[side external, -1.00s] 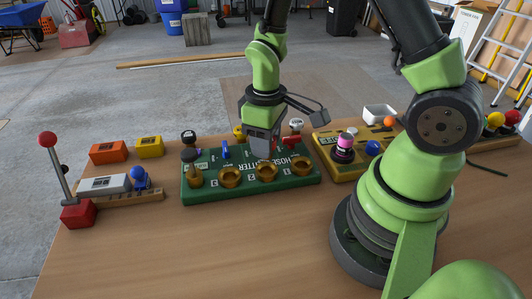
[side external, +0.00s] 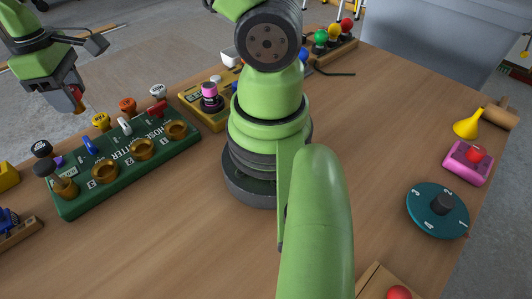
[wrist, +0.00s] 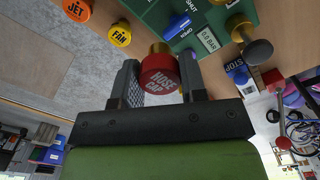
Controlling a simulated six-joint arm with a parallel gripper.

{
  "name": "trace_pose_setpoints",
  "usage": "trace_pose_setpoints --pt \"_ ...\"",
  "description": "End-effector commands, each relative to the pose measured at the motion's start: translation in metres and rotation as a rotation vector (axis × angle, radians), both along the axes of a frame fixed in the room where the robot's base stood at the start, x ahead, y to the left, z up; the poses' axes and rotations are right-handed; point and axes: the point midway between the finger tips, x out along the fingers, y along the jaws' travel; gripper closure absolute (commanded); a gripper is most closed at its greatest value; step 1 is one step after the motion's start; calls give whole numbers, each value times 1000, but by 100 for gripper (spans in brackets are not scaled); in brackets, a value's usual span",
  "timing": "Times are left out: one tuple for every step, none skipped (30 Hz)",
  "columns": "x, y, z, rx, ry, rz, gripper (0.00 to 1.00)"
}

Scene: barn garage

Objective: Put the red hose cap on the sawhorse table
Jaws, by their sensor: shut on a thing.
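My gripper (side external: 72,98) is shut on the red hose cap (wrist: 160,76), which has a brass rim and white lettering. In the wrist view the cap sits between the two grey fingers. In the side view only a small red part of the cap (side external: 76,93) shows at the fingertips, clear of the green hose splitter board (side external: 72,210), over its far edge. The board stands on the wooden table (side external: 390,130), whose bare top spreads to the right and front. I take this to be the sawhorse table.
Yellow (side external: 101,121), orange (side external: 128,105) and white (side external: 157,91) knobs line the board's far side, with brass outlets in front. A yellow board with a pink-topped knob (side external: 210,97) stands behind. A teal dial (side external: 437,210), pink block and yellow funnel (side external: 467,123) lie at right.

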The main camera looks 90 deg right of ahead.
Motion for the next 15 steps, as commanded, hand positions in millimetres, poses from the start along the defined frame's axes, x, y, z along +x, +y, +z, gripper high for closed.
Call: trace_pose_setpoints --pt "13 -4 -3 -1 -1 0 84" --pt "20 -6 -4 -2 -1 -1 84" --pt "28 -8 -6 -1 -1 0 84" --pt "34 -10 -7 -1 -1 -2 84" --pt "40 -12 -8 -1 0 -2 84" --pt "47 -15 -10 -1 -1 -3 84" --pt "52 -17 -11 0 -2 -5 84" --pt "56 -18 -12 0 -1 -5 84" --pt "61 -20 -13 0 -2 -7 84" --pt "65 -22 -14 2 -3 -8 84" --pt "68 -23 -15 2 -4 -8 84" --pt "72 -24 -16 2 -5 -9 84" --pt "74 -25 -17 3 -5 -11 84" --pt "76 -26 -17 3 -6 -11 84" --pt "77 -27 -18 5 -6 -12 84"
